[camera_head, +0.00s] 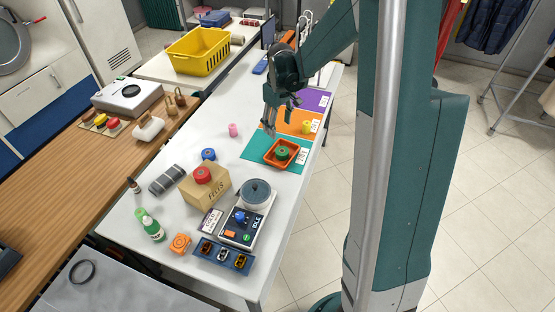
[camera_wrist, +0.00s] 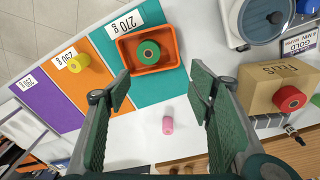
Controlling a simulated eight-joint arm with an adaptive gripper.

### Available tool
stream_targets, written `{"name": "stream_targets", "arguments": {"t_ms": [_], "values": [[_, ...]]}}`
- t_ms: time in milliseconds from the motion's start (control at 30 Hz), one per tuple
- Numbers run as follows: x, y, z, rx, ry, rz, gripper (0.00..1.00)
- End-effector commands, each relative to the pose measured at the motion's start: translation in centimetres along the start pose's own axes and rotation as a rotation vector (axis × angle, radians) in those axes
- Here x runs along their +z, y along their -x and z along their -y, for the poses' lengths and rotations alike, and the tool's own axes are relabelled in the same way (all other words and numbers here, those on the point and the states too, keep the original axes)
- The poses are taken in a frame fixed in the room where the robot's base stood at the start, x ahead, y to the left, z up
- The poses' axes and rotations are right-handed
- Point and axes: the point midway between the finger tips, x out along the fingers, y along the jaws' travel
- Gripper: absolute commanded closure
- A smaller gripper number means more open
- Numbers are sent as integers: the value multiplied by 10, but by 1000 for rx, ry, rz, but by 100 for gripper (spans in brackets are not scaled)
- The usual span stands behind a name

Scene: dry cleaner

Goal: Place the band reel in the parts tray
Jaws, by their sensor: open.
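A green reel (camera_head: 282,153) with a dark hub, which looks like the band reel, lies inside a small orange tray (camera_head: 267,159), which looks like the parts tray. The tray sits on the teal mat by the table's right edge. In the wrist view the green reel (camera_wrist: 148,50) lies in the orange tray (camera_wrist: 125,50), beyond my fingertips. My gripper (camera_head: 270,120) is open and empty above the table beside the mats; in the wrist view its fingers (camera_wrist: 160,90) stand wide apart with nothing between the tips.
A pink spool (camera_wrist: 168,125) stands on the white table. A yellow spool (camera_head: 307,127) is on the orange mat (camera_head: 290,120). A cardboard box (camera_head: 206,187) with a red spool on top and a scale (camera_head: 245,222) stand nearer.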

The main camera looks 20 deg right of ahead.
Motion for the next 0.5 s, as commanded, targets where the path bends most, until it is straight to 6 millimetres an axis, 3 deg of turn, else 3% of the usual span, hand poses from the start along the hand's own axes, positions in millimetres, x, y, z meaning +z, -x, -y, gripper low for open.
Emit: {"name": "stream_targets", "arguments": {"t_ms": [500], "values": [[34,89,56,49,-72,-105,47]]}}
